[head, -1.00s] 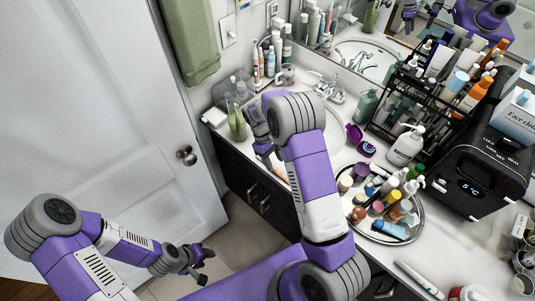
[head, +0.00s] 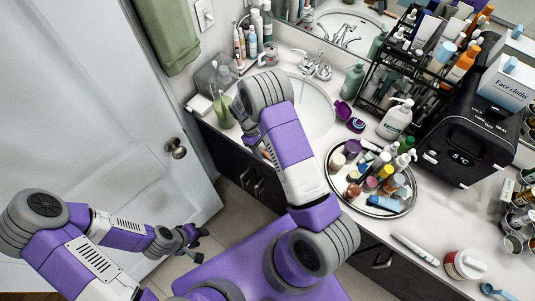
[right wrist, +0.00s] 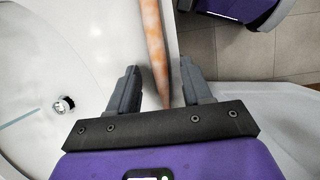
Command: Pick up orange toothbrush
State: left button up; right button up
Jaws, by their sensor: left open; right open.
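The orange toothbrush (right wrist: 152,35), a long tapering shape mottled orange and white, lies along the front strip of the counter beside the sink. Its narrow end reaches between the fingers of my right gripper (right wrist: 159,77), which is open and apparently not closed on it. In the head view only a small orange-pink piece of it (head: 265,150) shows beside my right gripper; my arm hides the rest. My left gripper (head: 190,239) is open and empty, low in front of the door, away from the counter.
The sink (head: 312,117) is beside my right gripper, with a green bottle (head: 222,108) at its left. A round tray (head: 372,208) of bottles stands to the right. A white stick-shaped item (head: 415,249) lies near the front edge. The floor is clear.

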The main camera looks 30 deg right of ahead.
aim_at(262, 151)
grip_shut()
jog(key=shift+w, duration=0.1)
notch_tip(262, 151, up, 10)
dwell(0.6)
jog(key=shift+a, duration=0.1)
